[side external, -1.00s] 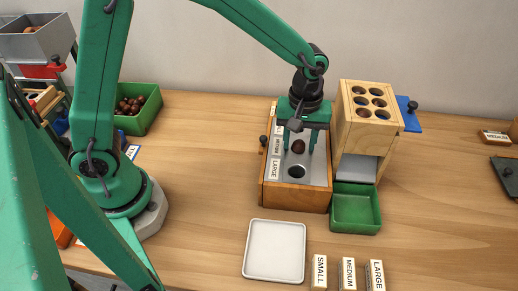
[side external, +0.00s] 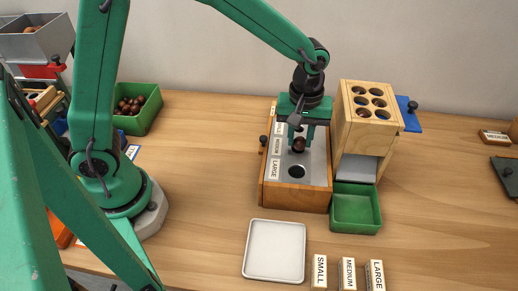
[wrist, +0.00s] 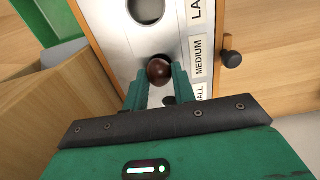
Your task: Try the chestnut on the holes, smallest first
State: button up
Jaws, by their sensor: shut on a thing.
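The dark brown chestnut (side external: 299,144) is between the fingers of my gripper (side external: 300,147), which is shut on it. It is at the middle hole of the sizing board (side external: 284,196), beside the MEDIUM label (side external: 277,146). In the wrist view the chestnut (wrist: 158,71) covers much of the dark MEDIUM hole (wrist: 160,57); I cannot tell whether it touches the rim. The LARGE hole (side external: 296,171) is open and empty.
A wooden box with several holes (side external: 366,130) stands close on the right, with a green tray (side external: 341,229) at its front. A white tray (side external: 247,250) and labelled SMALL, MEDIUM and LARGE blocks (side external: 348,275) lie in front. A green bin of chestnuts (side external: 148,121) stands at left.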

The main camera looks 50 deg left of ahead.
aim_at(300, 139)
jog(key=shift+r, duration=2.05)
jog(key=s+d+r+t+h, duration=0.1)
jog(key=s+d+r, duration=0.2)
jog(key=s+d, duration=0.2)
jog(key=shift+s+t, duration=0.25)
jog(key=shift+t, duration=0.15)
jog(key=shift+f, duration=0.2)
jog(key=shift+f, duration=2.5)
jog(key=shift+a+f, duration=0.15)
jog(key=shift+f, duration=0.5)
jog(key=o, duration=1.1)
jog(key=shift+o, duration=0.2)
